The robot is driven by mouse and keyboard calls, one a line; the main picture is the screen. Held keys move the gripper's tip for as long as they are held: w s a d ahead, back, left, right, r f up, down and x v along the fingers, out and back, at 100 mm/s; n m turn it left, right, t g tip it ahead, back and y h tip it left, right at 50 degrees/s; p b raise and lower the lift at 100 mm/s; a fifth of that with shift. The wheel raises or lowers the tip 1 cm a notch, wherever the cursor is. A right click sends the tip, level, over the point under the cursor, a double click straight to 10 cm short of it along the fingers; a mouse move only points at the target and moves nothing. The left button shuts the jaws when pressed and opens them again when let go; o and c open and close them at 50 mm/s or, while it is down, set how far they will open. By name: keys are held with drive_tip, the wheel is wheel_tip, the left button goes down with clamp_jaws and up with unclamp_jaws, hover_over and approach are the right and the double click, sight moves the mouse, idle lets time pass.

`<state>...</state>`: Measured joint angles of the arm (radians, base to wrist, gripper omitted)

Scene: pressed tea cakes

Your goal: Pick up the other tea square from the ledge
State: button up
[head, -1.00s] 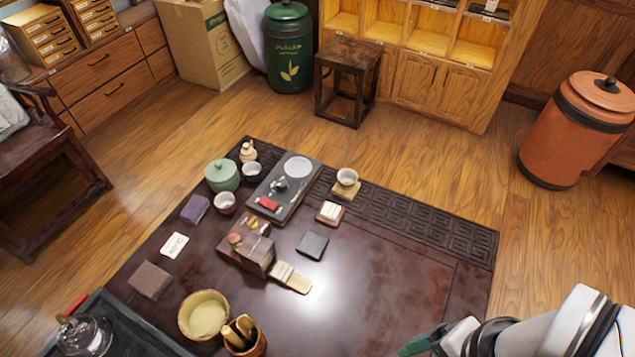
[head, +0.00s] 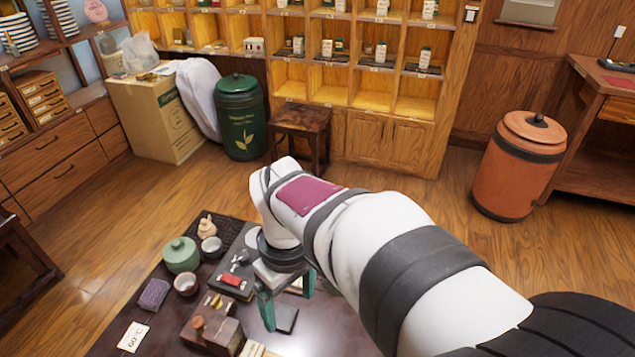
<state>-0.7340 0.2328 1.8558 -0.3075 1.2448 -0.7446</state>
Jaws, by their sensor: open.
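My gripper (head: 288,298) reaches down over the dark table from the right, its two green fingers apart and nothing seen between them. A dark flat square (head: 286,318) lies on the table just below and behind the fingers, partly hidden; I cannot tell whether they touch it. A brown wooden stand (head: 222,336) to the left carries small yellowish and reddish-brown pieces. A purplish square block (head: 153,294) lies further left. I cannot make out for certain which piece is the tea square or which surface is the ledge.
A dark tray (head: 228,290) with a red item lies left of my gripper. A green lidded jar (head: 181,255), cups (head: 186,284), a small figurine (head: 207,227) and a white card (head: 133,337) stand around it. My arm hides much of the table's right side.

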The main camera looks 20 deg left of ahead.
sight(247, 349)
drive_tip(key=s+a+f+n, duration=0.2)
drive_tip(key=a+f+n, duration=0.25)
drive_tip(key=a, duration=0.45)
drive_tip(key=shift+n, duration=0.35)
drive_tip(key=f, duration=1.5)
drive_tip(key=shift+s+a, duration=0.15)
drive_tip(key=shift+a, duration=0.25)
drive_tip(key=shift+r, duration=0.1)
clamp_jaws()
